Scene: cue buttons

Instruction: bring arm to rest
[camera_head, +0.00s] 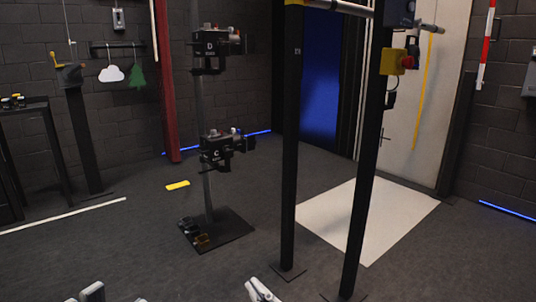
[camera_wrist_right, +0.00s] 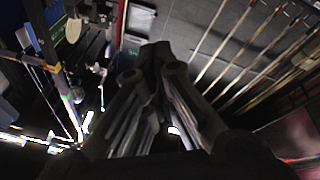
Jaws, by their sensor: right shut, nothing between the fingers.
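Small pale parts of my left gripper (camera_head: 93,292) peek in at the bottom left edge. Most of it is cut off, so its opening cannot be judged.
A stand (camera_head: 237,238) carries black boxes marked D (camera_head: 211,48) and C (camera_head: 217,152). A dark post frame (camera_head: 289,150) with a yellow-and-red button box (camera_head: 396,61) stands right of it. A white mat (camera_head: 400,215) lies behind. The floor in front is clear.

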